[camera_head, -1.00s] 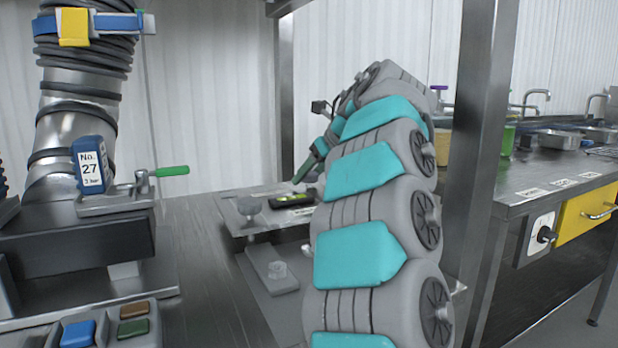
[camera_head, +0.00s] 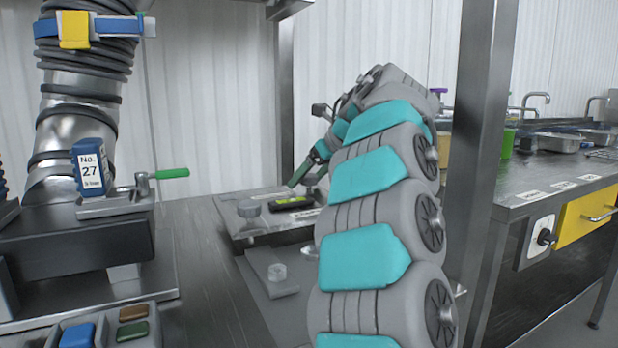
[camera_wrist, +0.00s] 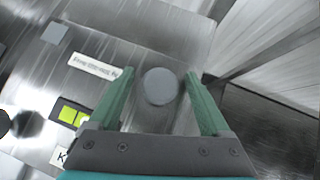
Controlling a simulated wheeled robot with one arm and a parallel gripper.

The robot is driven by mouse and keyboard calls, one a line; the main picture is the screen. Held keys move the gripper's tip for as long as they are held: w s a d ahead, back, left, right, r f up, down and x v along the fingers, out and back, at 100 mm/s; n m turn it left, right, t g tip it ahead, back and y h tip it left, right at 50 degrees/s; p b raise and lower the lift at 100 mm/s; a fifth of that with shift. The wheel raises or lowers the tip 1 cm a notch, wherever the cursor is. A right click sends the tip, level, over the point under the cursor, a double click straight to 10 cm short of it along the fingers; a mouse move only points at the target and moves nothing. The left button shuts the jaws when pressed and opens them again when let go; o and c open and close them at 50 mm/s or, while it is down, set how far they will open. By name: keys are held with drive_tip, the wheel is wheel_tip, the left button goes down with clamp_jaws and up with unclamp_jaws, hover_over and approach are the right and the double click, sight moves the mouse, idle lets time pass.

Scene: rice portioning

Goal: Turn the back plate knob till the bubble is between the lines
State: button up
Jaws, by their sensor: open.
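The metal plate (camera_head: 232,220) lies on the bench and carries a black spirit level with a yellow-green vial (camera_head: 292,202). The level also shows in the wrist view (camera_wrist: 72,113); its bubble is too blurred to place. A round grey knob (camera_wrist: 160,86) shows in the wrist view between the green fingers of my open gripper (camera_wrist: 158,84), one on each side with gaps. I cannot tell if the fingertips are down around it or above it. In the head view this knob is hidden. Another grey knob (camera_head: 249,209) stands at the plate's left edge.
My arm blocks the plate's right side in the head view. A metal post (camera_head: 478,130) stands right of it. A machine with a green-handled lever (camera_head: 172,173) and a No. 27 block (camera_head: 91,168) stands left. A lower bracket (camera_head: 268,272) is in front.

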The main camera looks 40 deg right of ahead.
sight(309, 175)
drive_tip(key=shift+r+p, duration=0.3)
drive_tip(key=shift+r, duration=1.45)
drive_tip(key=shift+s+a+b, duration=0.25)
drive_tip(key=shift+s+a, duration=0.05)
drive_tip(key=shift+s, duration=0.25)
drive_tip(key=shift+s+a+b, duration=0.25)
drive_tip(key=shift+s+a, duration=0.05)
drive_tip(key=shift+s, duration=0.2)
drive_tip(key=s+a+r+b, duration=0.1)
drive_tip(key=s+a+b, duration=0.2)
drive_tip(key=s+a, duration=0.4)
drive_tip(key=s, duration=0.4)
drive_tip(key=shift+s+r, duration=0.25)
drive_tip(key=shift+s, duration=0.05)
drive_tip(key=shift+a, duration=0.1)
